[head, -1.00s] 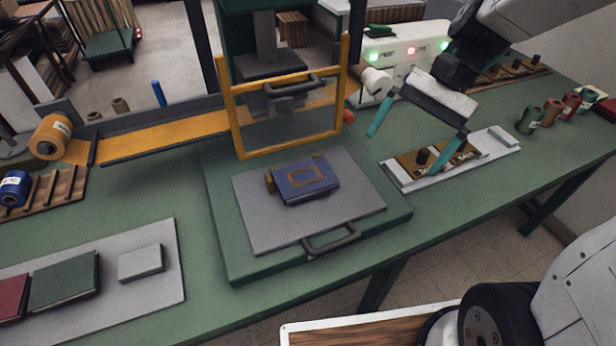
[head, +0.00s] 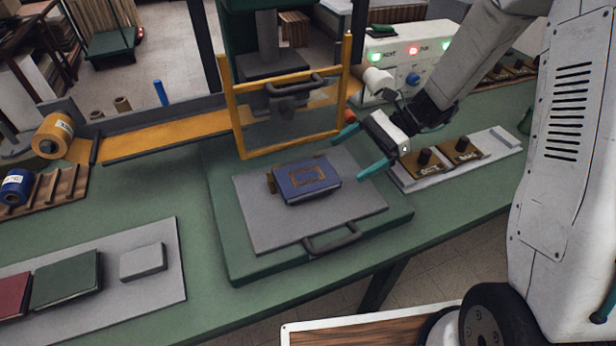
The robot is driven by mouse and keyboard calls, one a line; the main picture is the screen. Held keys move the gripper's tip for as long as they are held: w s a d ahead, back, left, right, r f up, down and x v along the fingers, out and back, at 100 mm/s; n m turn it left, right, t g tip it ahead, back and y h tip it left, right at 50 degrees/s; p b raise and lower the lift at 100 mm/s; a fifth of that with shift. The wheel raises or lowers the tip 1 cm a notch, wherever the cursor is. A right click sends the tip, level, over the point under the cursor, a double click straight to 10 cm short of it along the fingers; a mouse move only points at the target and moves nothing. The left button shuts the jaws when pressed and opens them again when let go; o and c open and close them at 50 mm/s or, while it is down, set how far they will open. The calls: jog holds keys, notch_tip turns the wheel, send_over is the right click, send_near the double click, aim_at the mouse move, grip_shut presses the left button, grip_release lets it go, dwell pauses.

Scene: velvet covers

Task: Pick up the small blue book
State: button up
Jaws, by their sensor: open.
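The small blue book (head: 307,179) lies flat on the grey plate (head: 262,226) of the press, with a gold frame pattern on its cover. A small brown-gold piece shows at its left edge. My gripper (head: 351,154) is open and empty, with teal fingers. Its fingers point left toward the book, and it appears just right of the book, over the plate's right side. I cannot tell its exact height. Nothing covers the book.
The press's yellow guard frame (head: 236,110) stands just behind the book. A handle (head: 331,239) sits at the plate's front edge. A green book (head: 66,281) and a grey block (head: 142,262) lie on a left plate. A white tray (head: 508,147) with brass pieces is at right.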

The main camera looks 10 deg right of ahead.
aim_at(308, 175)
jog(key=a, duration=0.2)
jog(key=s+a, duration=0.1)
jog(key=a, duration=0.1)
jog(key=shift+s+a, duration=0.15)
jog(key=shift+a, duration=0.2)
jog(key=x, duration=0.5)
jog(key=shift+a, duration=0.25)
jog(key=c, duration=1)
